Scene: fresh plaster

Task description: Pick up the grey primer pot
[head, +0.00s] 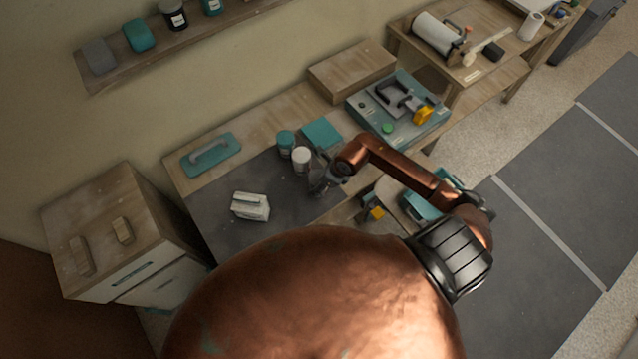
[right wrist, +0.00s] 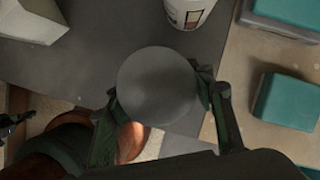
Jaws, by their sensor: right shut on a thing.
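The grey primer pot (right wrist: 158,88) shows its round grey lid from above in the right wrist view. My right gripper (right wrist: 160,102) is shut on it, one finger on each side. In the head view my right gripper (head: 320,182) is at the right part of the dark mat, just in front of a white pot (head: 301,158); the grey pot is hard to make out there. I cannot tell whether the pot touches the mat. A dark shape at the left edge of the right wrist view may be my left gripper (right wrist: 12,122); its fingers are unclear.
A teal jar (head: 286,142) stands behind the white pot. A white carton (head: 250,206) is on the mat (head: 222,214) to the left. A teal float (head: 211,155) lies behind it, and a teal box (head: 321,134) is at the right. The mat between carton and gripper is clear.

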